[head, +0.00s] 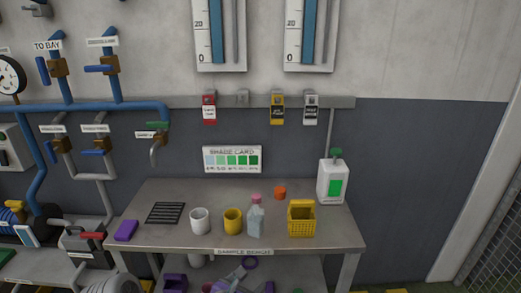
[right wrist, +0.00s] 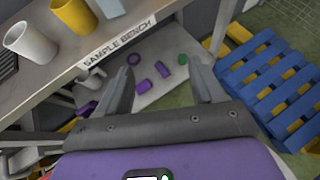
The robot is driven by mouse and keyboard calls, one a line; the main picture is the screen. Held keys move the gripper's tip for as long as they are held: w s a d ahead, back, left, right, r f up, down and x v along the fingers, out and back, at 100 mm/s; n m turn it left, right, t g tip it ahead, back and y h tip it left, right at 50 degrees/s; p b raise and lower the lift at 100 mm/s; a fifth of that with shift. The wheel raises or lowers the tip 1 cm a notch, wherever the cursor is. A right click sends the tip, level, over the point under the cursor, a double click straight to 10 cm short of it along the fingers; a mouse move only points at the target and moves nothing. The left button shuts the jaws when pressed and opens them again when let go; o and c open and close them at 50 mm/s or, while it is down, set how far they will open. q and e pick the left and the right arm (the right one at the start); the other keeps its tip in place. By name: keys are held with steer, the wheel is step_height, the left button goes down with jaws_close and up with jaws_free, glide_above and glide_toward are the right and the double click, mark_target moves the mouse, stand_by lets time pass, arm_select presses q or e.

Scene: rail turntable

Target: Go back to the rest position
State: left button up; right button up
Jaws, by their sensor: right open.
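My right gripper (right wrist: 163,88) shows in the right wrist view, its two grey fingers apart with nothing between them. It is in front of the sample bench (head: 165,190), and the bench's lower shelf shows beyond the fingertips. Small purple pieces and a green one lie there, apart from the fingers. In the head view the low clutter at the bottom edge makes the right gripper hard to pick out. My left gripper is not in view.
On the bench top stand a white cup (head: 200,221), a yellow cup (head: 233,221), a bottle (head: 255,220), a yellow basket (head: 301,222) and a white dispenser (head: 332,185). A blue pallet (right wrist: 270,85) lies right of the bench. Pipes and valves line the left wall.

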step_height(320, 180, down, 7)
steer(key=w+d+m+g, duration=0.1)
steer(key=d+m+g, duration=0.1)
steer(key=d+g, duration=0.1)
arm_select(q)
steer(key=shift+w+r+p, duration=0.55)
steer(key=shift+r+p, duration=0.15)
steer(key=shift+p, duration=0.1)
arm_select(e)
steer(key=s+d+f+m+g+y, duration=0.3)
steer(key=s+f+m, duration=0.6)
steer(key=f+m, duration=0.3)
steer(key=s+d+f+m+g+y, duration=0.4)
steer(key=s+f+m, duration=0.5)
steer(key=m, duration=1)
steer(key=d+f+y, duration=0.2)
steer(key=d+f, duration=0.1)
steer(key=f, duration=0.1)
